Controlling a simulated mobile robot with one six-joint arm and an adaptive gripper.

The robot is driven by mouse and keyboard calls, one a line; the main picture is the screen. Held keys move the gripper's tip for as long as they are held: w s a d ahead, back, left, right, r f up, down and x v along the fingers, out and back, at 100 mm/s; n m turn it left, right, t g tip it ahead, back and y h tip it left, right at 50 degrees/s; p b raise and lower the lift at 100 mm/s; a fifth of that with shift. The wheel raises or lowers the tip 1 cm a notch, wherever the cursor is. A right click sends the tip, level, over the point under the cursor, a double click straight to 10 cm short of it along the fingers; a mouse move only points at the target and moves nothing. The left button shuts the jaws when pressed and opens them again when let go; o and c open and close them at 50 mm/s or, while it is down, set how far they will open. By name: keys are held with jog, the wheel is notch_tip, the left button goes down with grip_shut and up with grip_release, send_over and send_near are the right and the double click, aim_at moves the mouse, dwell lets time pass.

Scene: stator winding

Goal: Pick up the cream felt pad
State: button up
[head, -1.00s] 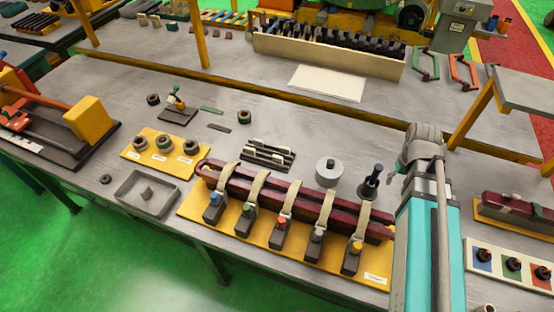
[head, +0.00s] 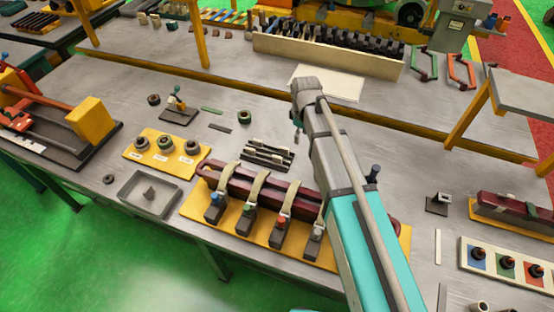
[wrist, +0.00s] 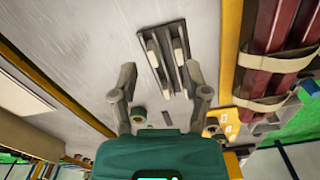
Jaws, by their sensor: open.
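A dark slotted holder (head: 268,156) lies on the grey bench behind the maroon coil, with several narrow cream pieces (head: 272,149) on it. In the wrist view the holder (wrist: 152,66) and its cream pieces (wrist: 180,50) lie ahead of my gripper (wrist: 160,74). The gripper's two fingers are spread apart with nothing seen between them. A flat cream sheet (head: 322,84) lies farther back on the bench. I cannot tell for sure which cream item is the felt pad.
The maroon coil (head: 235,182) with cream straps lies on a yellow board (head: 250,235) in front of the holder. A grey tray (head: 127,205) and a yellow board with rings (head: 140,158) are at left. A long rack (head: 345,65) stands behind.

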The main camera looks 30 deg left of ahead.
jog(key=s+a+n, duration=0.2)
jog(key=a, duration=0.5)
jog(key=shift+a+r+n, duration=0.25)
jog(key=shift+n, duration=0.05)
jog(key=shift+f, duration=0.1)
jog(key=b, duration=0.8)
send_over(277, 156)
notch_tip(277, 156, down, 8)
jog(key=shift+w+d+f, duration=0.1)
jog(key=shift+d+f, duration=0.05)
jog(key=shift+f, duration=0.1)
jog(key=shift+f+b, duration=0.15)
jog(key=shift+b, duration=0.15)
notch_tip(277, 156, down, 5)
jog(key=b, duration=0.5)
dwell(0.4)
grip_shut()
